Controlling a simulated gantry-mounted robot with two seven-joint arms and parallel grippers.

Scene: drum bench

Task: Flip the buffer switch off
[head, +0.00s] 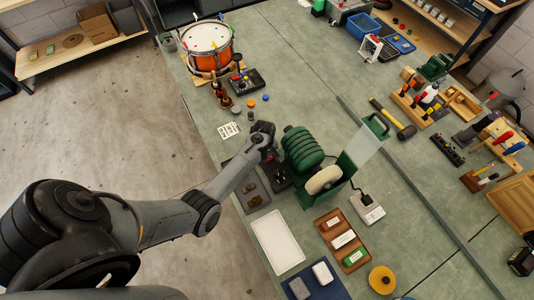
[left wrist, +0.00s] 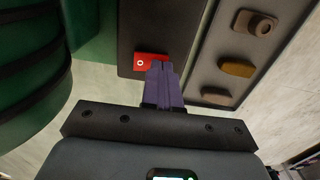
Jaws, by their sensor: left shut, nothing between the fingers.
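The green buffer (head: 303,148) stands on the bench with a pale buffing wheel (head: 325,180) at its near end. A dark plate (head: 279,178) lies beside it. In the left wrist view this dark plate (left wrist: 140,25) carries a red switch (left wrist: 150,61) with a small pale mark. My left gripper (left wrist: 160,68) is shut and empty, its purple fingertips at the lower edge of the red switch. I cannot tell whether they touch it. In the head view my left gripper (head: 268,150) is beside the buffer and largely hides the switch. My right gripper is out of view.
A grey tray (head: 252,187) with small parts lies close to my left gripper. A white tray (head: 277,240) and a brown wooden tray (head: 342,240) are nearer. A small pale box with a dark cable (head: 368,208) sits right of the wheel. A drum (head: 207,45) stands at the back.

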